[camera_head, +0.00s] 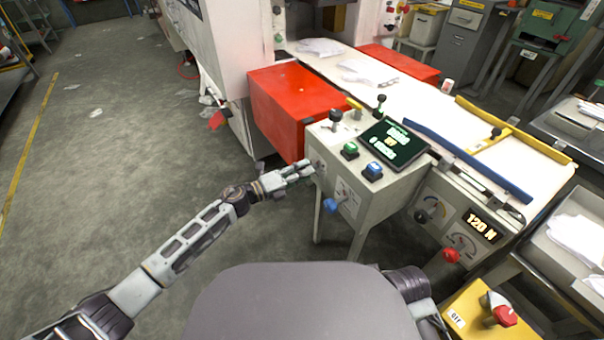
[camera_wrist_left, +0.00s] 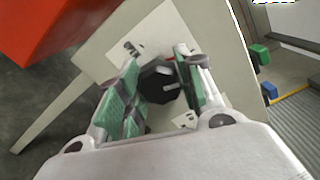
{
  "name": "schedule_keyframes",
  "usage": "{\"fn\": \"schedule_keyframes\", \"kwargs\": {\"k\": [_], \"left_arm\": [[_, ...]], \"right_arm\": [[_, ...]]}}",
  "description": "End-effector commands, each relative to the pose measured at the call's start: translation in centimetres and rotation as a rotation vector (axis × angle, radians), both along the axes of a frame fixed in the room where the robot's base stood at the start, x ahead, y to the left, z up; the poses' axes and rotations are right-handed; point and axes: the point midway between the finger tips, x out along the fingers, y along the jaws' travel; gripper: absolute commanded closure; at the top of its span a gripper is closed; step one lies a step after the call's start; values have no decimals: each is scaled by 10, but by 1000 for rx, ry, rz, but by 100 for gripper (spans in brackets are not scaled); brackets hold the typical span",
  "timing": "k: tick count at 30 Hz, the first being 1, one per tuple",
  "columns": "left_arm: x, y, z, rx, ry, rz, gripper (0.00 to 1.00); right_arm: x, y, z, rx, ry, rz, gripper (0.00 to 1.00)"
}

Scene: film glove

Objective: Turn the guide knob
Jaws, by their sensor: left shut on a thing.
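The guide knob (camera_wrist_left: 159,83) is a black faceted knob on the side of the pale control box (camera_head: 345,215). In the left wrist view it sits between the green-padded fingers of my left gripper (camera_wrist_left: 160,88), which is shut on it. In the head view my left gripper (camera_head: 304,170) reaches the left side of the box, and its fingers mostly hide the knob. Printed labels lie on the panel around the knob. My right gripper is not in view; only part of my right arm shows at the bottom.
The box carries a dark screen (camera_head: 392,144), a green button (camera_head: 349,151), a blue button (camera_head: 373,170) and a blue-handled lever (camera_head: 332,205). A red cabinet (camera_head: 292,105) stands just behind. A "120 N" display (camera_head: 481,226) is at right. The floor at left is mostly clear.

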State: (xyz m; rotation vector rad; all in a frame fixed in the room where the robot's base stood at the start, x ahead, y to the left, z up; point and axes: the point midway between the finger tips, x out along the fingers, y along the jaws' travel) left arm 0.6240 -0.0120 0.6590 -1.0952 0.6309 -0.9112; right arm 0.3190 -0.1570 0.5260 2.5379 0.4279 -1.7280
Motion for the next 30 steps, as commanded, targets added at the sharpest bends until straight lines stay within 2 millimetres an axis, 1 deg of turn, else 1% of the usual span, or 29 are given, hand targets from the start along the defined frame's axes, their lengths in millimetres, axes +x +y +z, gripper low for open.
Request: {"fn": "schedule_keyframes", "kwargs": {"k": [12,13,18,30], "left_arm": [[-1,-1,-2,7,-5,-2,88],[-1,-1,-2,7,-5,-2,62],[-1,0,-1,5,-6,-2,42],[-1,1,-1,5,-6,-1,42]], "right_arm": [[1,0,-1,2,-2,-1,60],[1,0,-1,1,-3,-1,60],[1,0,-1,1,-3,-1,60],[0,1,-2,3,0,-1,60]]}}
